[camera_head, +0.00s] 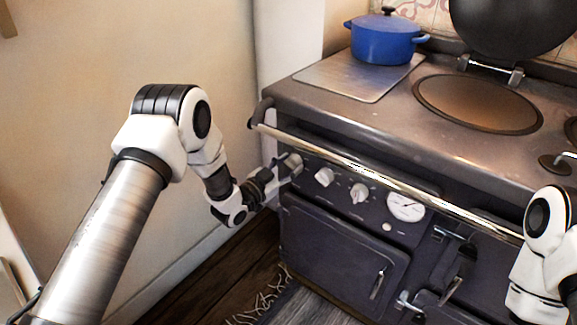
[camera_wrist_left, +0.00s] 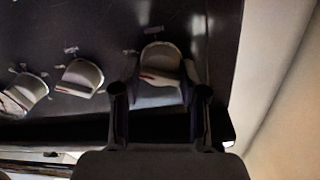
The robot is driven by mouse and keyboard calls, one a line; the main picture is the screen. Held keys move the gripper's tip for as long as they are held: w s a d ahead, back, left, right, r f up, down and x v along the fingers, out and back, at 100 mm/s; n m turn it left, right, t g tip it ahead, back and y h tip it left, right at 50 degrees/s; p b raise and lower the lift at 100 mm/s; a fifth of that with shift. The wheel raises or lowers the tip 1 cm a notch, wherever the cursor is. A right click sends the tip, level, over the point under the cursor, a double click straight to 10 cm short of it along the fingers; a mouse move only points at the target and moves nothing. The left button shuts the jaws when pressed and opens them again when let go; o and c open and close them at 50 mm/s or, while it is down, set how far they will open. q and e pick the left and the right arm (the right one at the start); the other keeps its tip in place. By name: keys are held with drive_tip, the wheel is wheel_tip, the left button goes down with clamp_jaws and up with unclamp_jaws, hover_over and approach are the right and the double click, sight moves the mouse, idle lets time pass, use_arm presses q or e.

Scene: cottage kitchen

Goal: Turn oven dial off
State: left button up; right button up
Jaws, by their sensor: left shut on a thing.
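The oven dial (camera_head: 293,162) is the leftmost of the row of pale knobs on the dark front panel of the stove (camera_head: 330,178). In the left wrist view the same dial (camera_wrist_left: 160,62) is large, with a small red mark, between my two fingers. My left gripper (camera_head: 285,170) is shut on it, and its fingers partly hide it in the head view. In the left wrist view the gripper (camera_wrist_left: 160,98) shows a finger on each side of the dial. My right arm shows at the right edge of the head view, but its gripper is out of frame.
Two more knobs (camera_head: 324,177) (camera_head: 359,193) and a round gauge (camera_head: 405,206) sit to the right. A metal rail (camera_head: 380,178) runs above the panel. A blue pot (camera_head: 386,40) stands on the stove top. A wall (camera_head: 220,60) is close on the left.

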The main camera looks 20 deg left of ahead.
use_arm(q)
drive_tip(key=n, duration=0.6)
drive_tip(key=shift+a+t, duration=0.1)
drive_tip(key=shift+t, duration=0.2)
drive_tip(key=n, duration=0.6)
drive_tip(key=shift+w+t+y, duration=0.1)
drive_tip(key=shift+t+y, duration=0.2)
drive_tip(key=n, duration=0.5)
drive_tip(key=shift+n, duration=0.4)
drive_tip(key=n+y, duration=0.1)
drive_tip(key=n, duration=0.5)
drive_tip(key=shift+f+p, duration=0.1)
drive_tip(key=shift+p, duration=0.2)
drive_tip(key=shift+n, duration=0.4)
drive_tip(key=o, duration=1.1)
drive_tip(key=shift+f, duration=0.15)
